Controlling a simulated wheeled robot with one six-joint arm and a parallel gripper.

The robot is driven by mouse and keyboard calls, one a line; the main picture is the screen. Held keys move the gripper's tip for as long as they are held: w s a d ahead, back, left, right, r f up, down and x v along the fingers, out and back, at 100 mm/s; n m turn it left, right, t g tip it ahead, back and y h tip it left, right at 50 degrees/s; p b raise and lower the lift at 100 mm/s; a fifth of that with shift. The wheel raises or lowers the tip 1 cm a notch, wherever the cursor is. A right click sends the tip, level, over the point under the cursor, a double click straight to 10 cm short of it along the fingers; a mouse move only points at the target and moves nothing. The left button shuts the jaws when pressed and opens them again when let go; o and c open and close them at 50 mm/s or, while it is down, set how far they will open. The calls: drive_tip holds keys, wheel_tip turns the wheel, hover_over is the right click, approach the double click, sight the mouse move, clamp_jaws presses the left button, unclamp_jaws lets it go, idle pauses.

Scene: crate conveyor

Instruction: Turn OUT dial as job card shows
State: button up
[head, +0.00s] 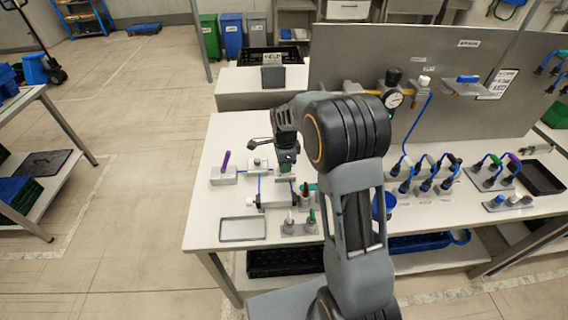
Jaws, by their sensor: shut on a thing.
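Blue tubes run from these blocks to a pale cylinder (277,200) in front. A white card with dark print (497,84) hangs on the grey panel at right; its print is too small to read.
A block with a purple lever (225,170) and a grey tray (242,229) are at left. Several small fittings stand in a holder (299,229) in front. A pressure gauge (393,99) sits on the panel (440,65). Blue-tubed parts (425,175) and a blue cup (383,204) are right of my arm.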

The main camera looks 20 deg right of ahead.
drive_tip(key=o, duration=0.9)
drive_tip(key=shift+r, duration=0.15)
wheel_tip(320, 180, up, 14)
drive_tip(key=shift+f, duration=0.2)
idle(0.4)
drive_tip(key=s+n+t, duration=0.1)
drive_tip(key=s+n, duration=0.5)
drive_tip(key=s, duration=0.1)
drive_tip(key=s+f+n+t, duration=0.1)
drive_tip(key=s+n, duration=0.5)
drive_tip(key=s, duration=0.1)
drive_tip(key=s+n+t, duration=0.1)
drive_tip(key=s+n, duration=0.6)
drive_tip(key=shift+s+a+f+t, duration=0.25)
drive_tip(key=shift+s+f+t, duration=0.05)
drive_tip(key=shift+s+t, duration=0.1)
